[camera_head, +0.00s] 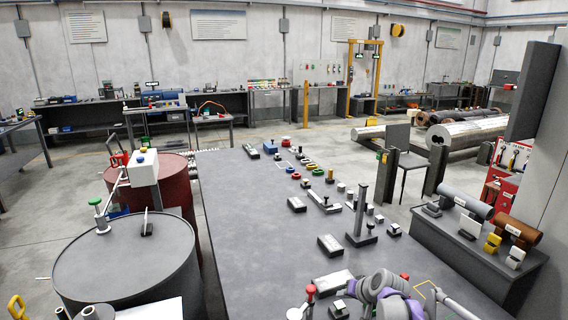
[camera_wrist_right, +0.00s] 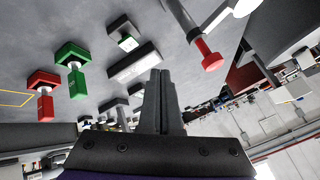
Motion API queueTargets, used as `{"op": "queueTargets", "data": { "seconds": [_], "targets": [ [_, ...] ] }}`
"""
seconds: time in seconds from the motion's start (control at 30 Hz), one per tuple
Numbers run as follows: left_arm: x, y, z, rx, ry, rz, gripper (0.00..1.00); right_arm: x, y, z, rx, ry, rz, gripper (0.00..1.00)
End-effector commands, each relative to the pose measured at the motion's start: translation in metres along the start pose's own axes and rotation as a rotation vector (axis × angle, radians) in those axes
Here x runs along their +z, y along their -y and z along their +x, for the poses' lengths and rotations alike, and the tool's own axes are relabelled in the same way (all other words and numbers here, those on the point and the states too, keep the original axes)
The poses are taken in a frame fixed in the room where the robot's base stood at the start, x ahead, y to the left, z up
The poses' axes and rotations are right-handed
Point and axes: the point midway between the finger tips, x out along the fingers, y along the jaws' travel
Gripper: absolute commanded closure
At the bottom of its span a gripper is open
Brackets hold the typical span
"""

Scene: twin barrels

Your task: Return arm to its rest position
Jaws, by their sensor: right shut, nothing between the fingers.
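My right gripper (camera_wrist_right: 161,80) shows in the wrist view with its two dark fingers pressed together and nothing between them. The fingers point toward the grey table surface, near a grey block and a green-topped block, with no clear contact. In the head view, my right arm (camera_head: 388,290) shows as grey and purple links at the bottom right, over the near end of the table. Its fingers cannot be made out there. My left gripper does not show in either view.
The long grey table (camera_head: 250,215) carries several small blocks and fixtures, with an upright grey post (camera_head: 361,215). Its left part is clear. A grey barrel (camera_head: 125,260) and a red barrel (camera_head: 172,190) stand left. A side bench (camera_head: 465,250) holds cylinders at right.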

Motion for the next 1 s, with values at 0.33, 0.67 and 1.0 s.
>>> {"op": "queueTargets", "data": {
  "seconds": [0.33, 0.67, 1.0],
  "targets": [
    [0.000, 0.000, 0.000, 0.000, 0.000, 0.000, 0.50, 0.101, 0.019, -0.115, 0.110, 0.069, -0.129, 1.00],
    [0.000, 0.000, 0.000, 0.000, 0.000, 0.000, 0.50, 0.219, -0.003, -0.191, 0.222, 0.121, -0.246, 1.00],
    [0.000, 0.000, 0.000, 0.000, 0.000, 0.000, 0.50, 0.300, -0.035, -0.219, 0.300, 0.148, -0.324, 1.00]
  ]
}}
